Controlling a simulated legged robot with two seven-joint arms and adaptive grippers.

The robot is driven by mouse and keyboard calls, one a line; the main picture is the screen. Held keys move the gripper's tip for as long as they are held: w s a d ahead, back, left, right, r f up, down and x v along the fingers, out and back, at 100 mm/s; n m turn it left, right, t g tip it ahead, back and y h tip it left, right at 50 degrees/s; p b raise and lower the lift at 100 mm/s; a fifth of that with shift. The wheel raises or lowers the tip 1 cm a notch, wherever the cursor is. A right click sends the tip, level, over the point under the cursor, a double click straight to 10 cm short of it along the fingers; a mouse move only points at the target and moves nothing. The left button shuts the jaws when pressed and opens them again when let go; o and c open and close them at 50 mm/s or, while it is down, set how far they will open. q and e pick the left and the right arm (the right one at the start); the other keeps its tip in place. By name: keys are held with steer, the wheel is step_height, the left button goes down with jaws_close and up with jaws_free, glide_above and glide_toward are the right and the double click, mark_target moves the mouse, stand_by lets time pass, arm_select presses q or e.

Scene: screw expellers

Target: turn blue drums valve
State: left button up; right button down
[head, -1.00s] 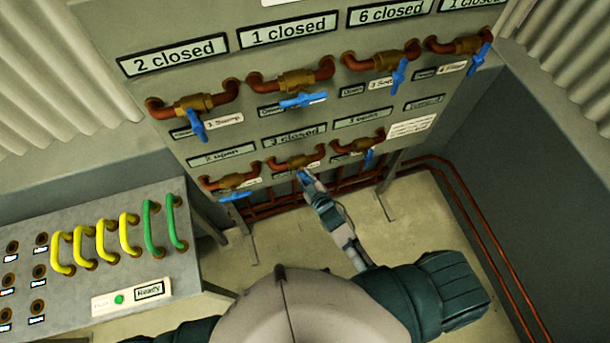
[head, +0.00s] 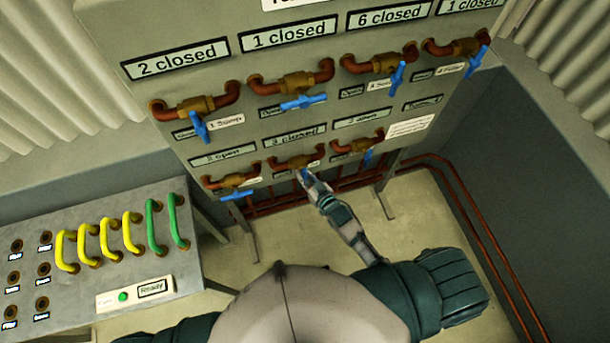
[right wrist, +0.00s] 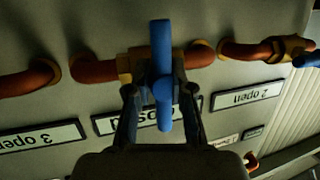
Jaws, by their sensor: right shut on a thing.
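A panel (head: 235,130) carries two rows of brass valves with blue handles. The lower middle valve (head: 297,162) sits under a label reading "3 closed" (head: 295,135). My right gripper (head: 309,180) is at this valve's blue handle. In the right wrist view the blue handle (right wrist: 161,40) stands upright between the two fingers of the right gripper (right wrist: 161,92), which is shut on it. The small name plate at this valve is mostly hidden and too small to read, so I cannot confirm it is the drums valve. My left gripper is out of view.
The lower left valve (head: 232,182) and lower right valve (head: 358,147) flank the held one. Four-handle upper pipes run above. A grey console (head: 130,215) with yellow and green handles stands left. Red floor pipes (head: 480,230) run at right.

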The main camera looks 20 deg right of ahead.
steer(key=shift+s+a+f, duration=0.1)
steer(key=shift+s+f, duration=0.1)
steer(key=shift+f, duration=0.05)
steer(key=c, duration=1.1)
jaws_free()
steer(key=shift+w+r, duration=0.1)
steer(key=shift+r, duration=0.1)
steer(key=v, duration=1.2)
